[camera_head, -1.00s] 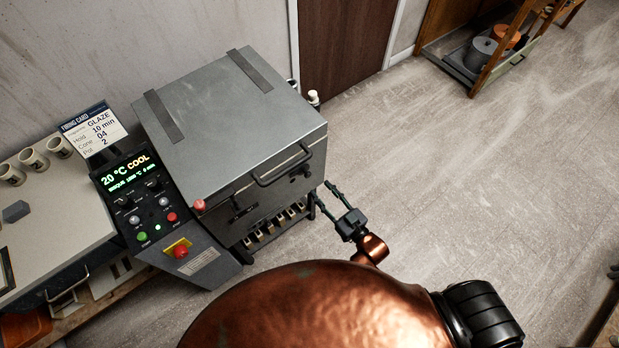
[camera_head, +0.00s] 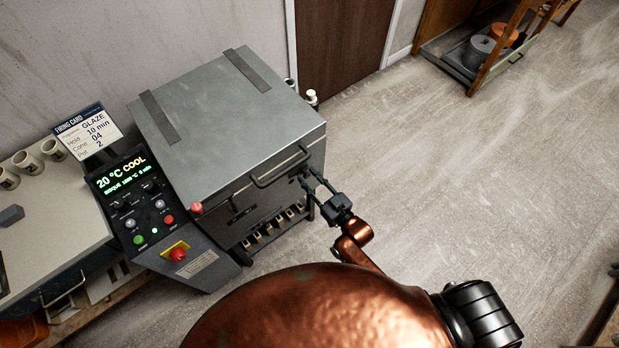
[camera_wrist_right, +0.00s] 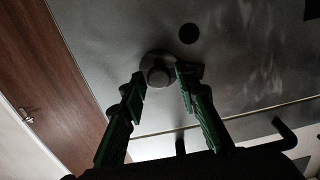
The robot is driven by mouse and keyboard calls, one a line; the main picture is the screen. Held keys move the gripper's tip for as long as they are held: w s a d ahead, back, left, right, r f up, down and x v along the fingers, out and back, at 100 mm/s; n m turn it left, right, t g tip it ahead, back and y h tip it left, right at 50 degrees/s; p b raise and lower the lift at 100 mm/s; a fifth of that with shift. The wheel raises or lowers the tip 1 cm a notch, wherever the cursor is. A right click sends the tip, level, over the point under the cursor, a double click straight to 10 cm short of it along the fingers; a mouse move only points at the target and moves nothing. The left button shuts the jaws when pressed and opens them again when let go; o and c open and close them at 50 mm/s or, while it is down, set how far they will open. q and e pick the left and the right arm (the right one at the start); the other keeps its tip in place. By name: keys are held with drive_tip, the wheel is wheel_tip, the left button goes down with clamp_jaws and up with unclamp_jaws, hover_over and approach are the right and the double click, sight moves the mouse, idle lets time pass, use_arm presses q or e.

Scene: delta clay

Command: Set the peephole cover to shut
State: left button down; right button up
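The kiln (camera_head: 225,120) is a grey metal box with a handle on its front. The peephole cover (camera_wrist_right: 157,66) is a dark round piece with a knob on the kiln front, seen in the right wrist view. A dark round hole (camera_wrist_right: 189,34) beside it lies uncovered. My right gripper (camera_head: 307,177) is at the upper right of the kiln front. In the wrist view its green-padded fingers (camera_wrist_right: 160,82) are apart, with the knob between or just beyond the tips. I cannot tell whether they touch it. My left gripper is not in view.
The kiln's bar handle (camera_head: 282,168) is close to the left of my right gripper. A control panel (camera_head: 145,205) reading 20 °C COOL stands left of the kiln. A bench with cups (camera_head: 28,162) is at far left.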

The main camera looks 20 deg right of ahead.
clamp_jaws()
idle(0.3)
